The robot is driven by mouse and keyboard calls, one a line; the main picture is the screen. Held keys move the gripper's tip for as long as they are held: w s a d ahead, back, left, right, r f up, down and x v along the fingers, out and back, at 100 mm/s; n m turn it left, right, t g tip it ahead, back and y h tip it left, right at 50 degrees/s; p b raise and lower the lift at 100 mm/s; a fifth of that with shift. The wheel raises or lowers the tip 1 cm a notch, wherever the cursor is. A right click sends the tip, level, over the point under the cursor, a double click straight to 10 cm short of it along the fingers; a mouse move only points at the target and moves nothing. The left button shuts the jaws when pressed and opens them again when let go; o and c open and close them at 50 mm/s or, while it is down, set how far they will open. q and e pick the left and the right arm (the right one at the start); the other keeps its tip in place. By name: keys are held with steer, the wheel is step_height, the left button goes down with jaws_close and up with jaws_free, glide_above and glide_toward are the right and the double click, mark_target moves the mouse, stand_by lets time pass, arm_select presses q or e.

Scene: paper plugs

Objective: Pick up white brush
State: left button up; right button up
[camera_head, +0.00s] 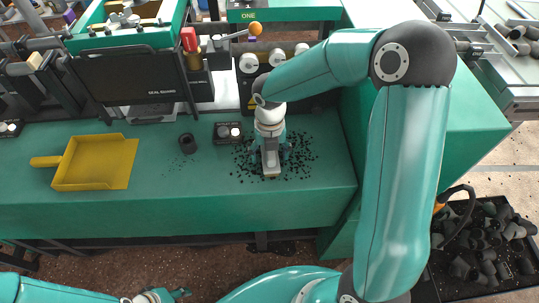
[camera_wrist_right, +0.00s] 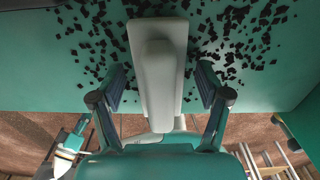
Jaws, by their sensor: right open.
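The white brush (camera_wrist_right: 158,85) lies between the two fingers of my right gripper (camera_wrist_right: 162,78) in the right wrist view. There is a visible gap on each side, and neither finger touches it. In the head view my right gripper (camera_head: 270,152) is over the green bench, low at the scattered black bits, with the brush (camera_head: 271,168) poking out between its fingers. The gripper hides much of the brush. My left gripper (camera_head: 172,295) shows only in part at the bottom edge, away from the bench, and its opening is unclear.
Black bits (camera_head: 300,160) are scattered around the brush on the green bench (camera_head: 200,205). A yellow dustpan (camera_head: 95,162) lies at the left. A dark cup (camera_head: 187,143) and a small button box (camera_head: 228,132) stand left of the gripper. Machinery lines the back.

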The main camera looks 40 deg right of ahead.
steer(key=c, duration=1.3)
steer(key=shift+o, duration=0.2)
steer(key=shift+r, duration=0.1)
step_height(320, 180, up, 20)
steer(key=p, duration=0.1)
steer(key=shift+p, duration=0.35)
